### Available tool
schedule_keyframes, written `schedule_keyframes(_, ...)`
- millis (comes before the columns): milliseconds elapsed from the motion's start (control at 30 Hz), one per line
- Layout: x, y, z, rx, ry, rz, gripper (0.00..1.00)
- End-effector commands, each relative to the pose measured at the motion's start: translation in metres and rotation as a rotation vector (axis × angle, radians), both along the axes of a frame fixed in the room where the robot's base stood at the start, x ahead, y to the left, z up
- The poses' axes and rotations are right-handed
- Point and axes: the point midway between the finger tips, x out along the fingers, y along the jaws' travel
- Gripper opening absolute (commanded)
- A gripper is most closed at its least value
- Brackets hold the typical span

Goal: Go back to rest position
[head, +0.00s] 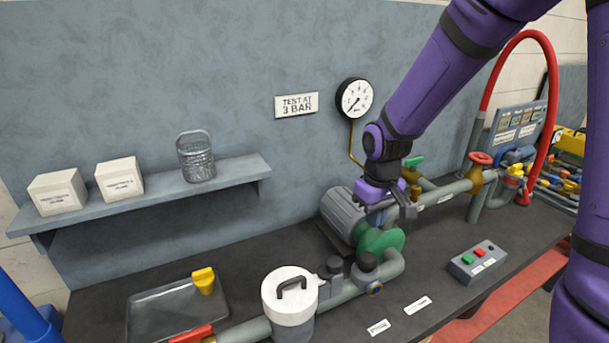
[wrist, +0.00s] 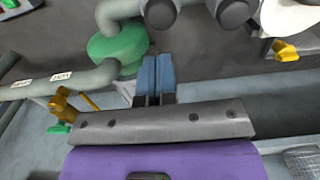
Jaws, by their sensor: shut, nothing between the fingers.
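My gripper (head: 401,207) is at the end of my purple arm, in front of the motor and pump on the bench. In the wrist view my gripper (wrist: 155,62) shows two blue-grey fingers pressed together with nothing between them. The grey ribbed motor (head: 343,213) lies behind and left of the gripper in the head view. The green pump housing (head: 382,240) is just below the gripper; it also shows in the wrist view (wrist: 118,47), left of the fingertips. I cannot tell the exact gap between fingers and pump.
A white lidded canister (head: 290,300), a tray (head: 150,316) with a yellow piece and a button box (head: 477,262) stand on the bench. A wall shelf (head: 225,172) holds two boxes and a wire basket. A pressure gauge (head: 354,98) and a red hose (head: 552,100) are near my arm.

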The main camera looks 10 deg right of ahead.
Motion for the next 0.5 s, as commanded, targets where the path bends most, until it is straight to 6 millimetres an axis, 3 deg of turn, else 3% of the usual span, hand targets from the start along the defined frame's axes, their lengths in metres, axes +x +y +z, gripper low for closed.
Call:
schedule_keyframes(167, -0.010, -0.008, 0.032, 0.004, -0.047, -0.028, 0.00)
schedule_keyframes(500, -0.060, -0.033, 0.118, 0.018, -0.181, -0.120, 0.00)
